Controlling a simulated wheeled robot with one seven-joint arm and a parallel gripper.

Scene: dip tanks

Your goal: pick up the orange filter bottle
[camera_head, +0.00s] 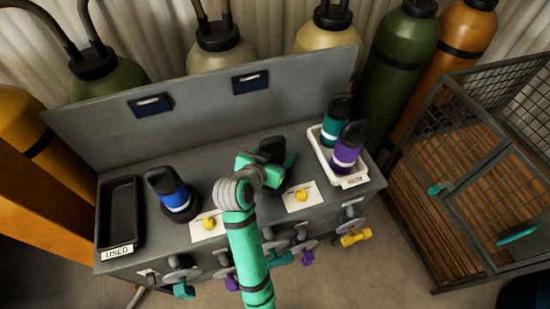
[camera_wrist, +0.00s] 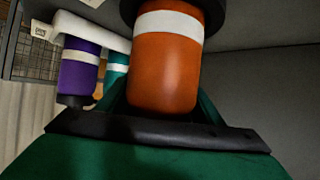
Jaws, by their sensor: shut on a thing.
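The orange filter bottle (camera_wrist: 166,72) fills the middle of the wrist view. It has a white band, with a dark round part at the top of that picture. My gripper (camera_head: 275,166) is shut on it, with green fingers on both sides of the orange body. In the head view my gripper is over the middle of the grey bench, and the orange body is hidden behind it and my arm. I cannot tell whether the bottle still touches the bench or a stand.
A white tray (camera_head: 352,183) on the right holds a purple bottle (camera_head: 347,150) and a teal bottle (camera_head: 334,124). A blue bottle (camera_head: 172,193) is on the left, beside a black tray (camera_head: 121,207) labelled USED. Yellow pieces lie on white cards in front. A grey back panel (camera_head: 200,115) rises behind.

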